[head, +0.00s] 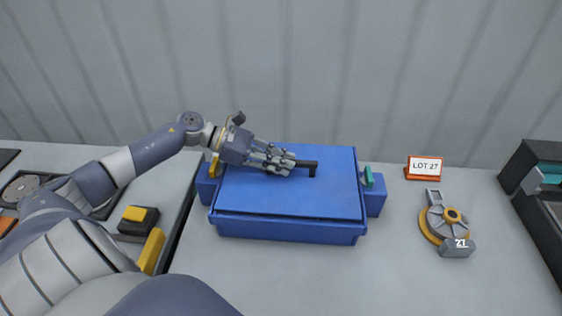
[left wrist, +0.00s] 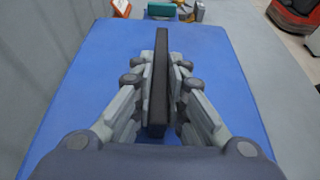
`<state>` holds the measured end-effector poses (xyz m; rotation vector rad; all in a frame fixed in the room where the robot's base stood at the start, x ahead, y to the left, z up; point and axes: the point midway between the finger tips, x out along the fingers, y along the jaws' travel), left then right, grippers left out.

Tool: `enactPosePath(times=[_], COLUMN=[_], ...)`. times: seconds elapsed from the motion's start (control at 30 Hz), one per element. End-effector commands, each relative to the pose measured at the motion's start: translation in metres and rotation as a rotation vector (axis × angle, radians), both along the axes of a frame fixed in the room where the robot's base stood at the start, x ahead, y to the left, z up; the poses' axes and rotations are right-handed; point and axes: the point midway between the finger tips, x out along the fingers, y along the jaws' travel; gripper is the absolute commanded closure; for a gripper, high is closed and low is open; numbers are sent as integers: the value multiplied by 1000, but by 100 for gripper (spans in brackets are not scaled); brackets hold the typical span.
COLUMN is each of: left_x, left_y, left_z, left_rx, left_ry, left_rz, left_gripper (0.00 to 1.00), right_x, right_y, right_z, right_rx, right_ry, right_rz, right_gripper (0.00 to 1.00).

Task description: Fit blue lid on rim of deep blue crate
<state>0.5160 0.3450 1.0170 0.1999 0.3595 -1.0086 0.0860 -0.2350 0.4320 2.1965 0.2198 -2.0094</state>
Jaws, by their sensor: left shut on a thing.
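The blue lid (head: 290,195) lies over the top of the deep blue crate (head: 285,229) in the head view. Along the front, the lid's edge looks close to the crate's rim; I cannot tell whether it is fully seated. My left gripper (head: 287,162) is shut on the lid's black bar handle (head: 306,165). In the left wrist view the handle (left wrist: 161,80) stands between the two fingers (left wrist: 161,90), with the blue lid (left wrist: 95,75) spread beneath. Most of the crate is hidden under the lid. My right gripper is not in view.
The front table is clear.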

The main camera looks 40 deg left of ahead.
Motion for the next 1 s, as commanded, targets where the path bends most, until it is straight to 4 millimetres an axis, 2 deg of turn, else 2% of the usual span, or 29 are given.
enactPosePath(times=[0.5,1.0], left_x=[0,0], left_y=[0,0], left_z=[-1,-1], left_rx=[-2,-2], left_ry=[-3,-3], left_rz=[1,1], left_gripper=[100,100], right_x=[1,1], right_y=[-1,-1], right_z=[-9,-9], right_rx=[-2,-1], right_ry=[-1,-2], right_rz=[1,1], right_gripper=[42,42])
